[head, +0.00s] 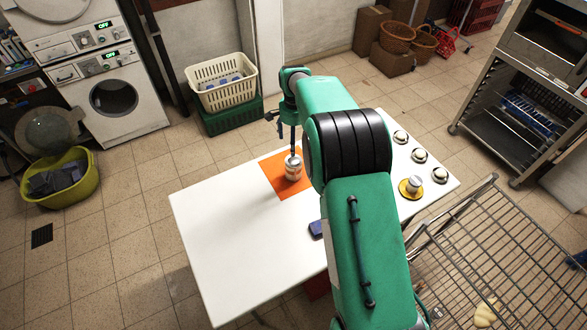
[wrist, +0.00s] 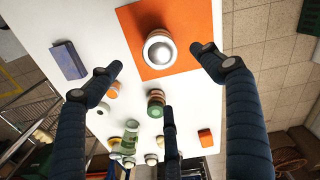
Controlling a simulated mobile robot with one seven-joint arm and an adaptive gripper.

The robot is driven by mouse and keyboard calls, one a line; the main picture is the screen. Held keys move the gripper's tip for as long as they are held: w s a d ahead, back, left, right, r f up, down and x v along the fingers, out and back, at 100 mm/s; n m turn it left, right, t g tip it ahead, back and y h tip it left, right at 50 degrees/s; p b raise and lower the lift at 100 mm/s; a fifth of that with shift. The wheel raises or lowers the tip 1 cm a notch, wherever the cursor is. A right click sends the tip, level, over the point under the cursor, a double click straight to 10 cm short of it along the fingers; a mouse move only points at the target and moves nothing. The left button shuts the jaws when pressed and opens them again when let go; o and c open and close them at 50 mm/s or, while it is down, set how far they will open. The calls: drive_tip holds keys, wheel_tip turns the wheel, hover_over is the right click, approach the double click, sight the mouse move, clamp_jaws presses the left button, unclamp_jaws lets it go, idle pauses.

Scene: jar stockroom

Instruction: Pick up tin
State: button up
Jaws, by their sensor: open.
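A pale, silvery round tin (head: 293,170) stands upright on an orange mat (head: 280,182) on the white table (head: 215,235). In the wrist view I look down on its round lid (wrist: 159,50), also on the orange mat (wrist: 196,22). My gripper (head: 291,142) hangs down just above and beside the tin. In the wrist view its dark fingers (wrist: 162,65) are spread wide with nothing between them; the tin appears beyond, between the left and right fingertips. Whether any finger touches the tin cannot be told.
A dark blue box (head: 316,229) lies near the mat. A yellow dish with a small jar (head: 413,186) and several round-topped items (head: 419,156) stand along the right side. A wire rack (head: 490,275) adjoins the table at right. The table's left part is clear.

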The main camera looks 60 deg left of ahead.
sight(293, 160)
drive_tip(key=shift+f, duration=0.15)
drive_tip(key=shift+f, duration=4.15)
drive_tip(key=shift+f, duration=0.1)
drive_tip(key=shift+f+b, duration=0.3)
drive_tip(key=shift+f, duration=2.2)
drive_tip(key=shift+c, duration=0.5)
drive_tip(key=c, duration=1.6)
drive_tip(key=shift+o, duration=0.2)
drive_tip(key=shift+r, duration=0.15)
